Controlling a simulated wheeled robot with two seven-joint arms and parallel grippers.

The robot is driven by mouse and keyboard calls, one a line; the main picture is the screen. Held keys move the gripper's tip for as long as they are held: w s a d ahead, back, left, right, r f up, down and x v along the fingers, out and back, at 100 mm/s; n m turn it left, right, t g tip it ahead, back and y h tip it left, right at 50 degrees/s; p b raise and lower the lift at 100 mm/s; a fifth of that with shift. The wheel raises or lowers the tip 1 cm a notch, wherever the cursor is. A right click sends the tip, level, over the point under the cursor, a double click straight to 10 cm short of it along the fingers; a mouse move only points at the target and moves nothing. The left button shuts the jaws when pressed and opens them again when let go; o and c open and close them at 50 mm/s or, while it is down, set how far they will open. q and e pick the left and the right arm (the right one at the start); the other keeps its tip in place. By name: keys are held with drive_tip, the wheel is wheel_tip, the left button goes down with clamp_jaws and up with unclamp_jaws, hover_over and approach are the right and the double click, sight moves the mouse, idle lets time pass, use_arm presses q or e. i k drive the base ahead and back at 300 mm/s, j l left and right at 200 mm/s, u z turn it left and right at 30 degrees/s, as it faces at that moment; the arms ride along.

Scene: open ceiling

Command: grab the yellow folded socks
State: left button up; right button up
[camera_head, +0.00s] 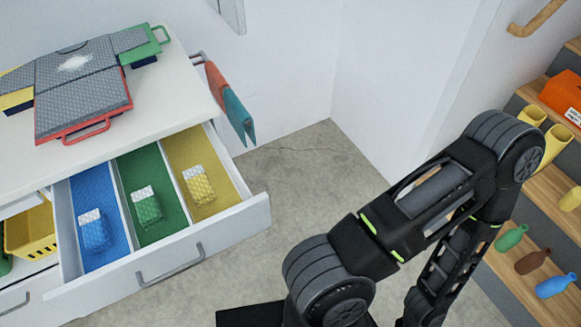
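The yellow folded socks (198,186) lie in the yellow-lined right compartment of an open drawer (205,240). They look like a small bundle, pale at the top end and yellow below. Green folded socks (147,207) lie in the green middle compartment, and blue folded socks (95,233) in the blue left one. One black arm of mine crosses the lower right of the view, bent at a joint near the stairs and running back down. Its gripper is not visible, nor is my other gripper. Nothing covers the yellow socks.
A grey folded shirt (80,85) with coloured trays lies on the white cabinet top (165,105). Red and teal cloths (228,102) hang from a side rail. Wooden stairs at right hold bottles (530,262) and yellow tubes (555,140). Grey floor (310,175) is clear beside the drawer.

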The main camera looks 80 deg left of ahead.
sight(202, 191)
drive_tip(key=i, duration=0.5)
drive_tip(key=u, duration=1.95)
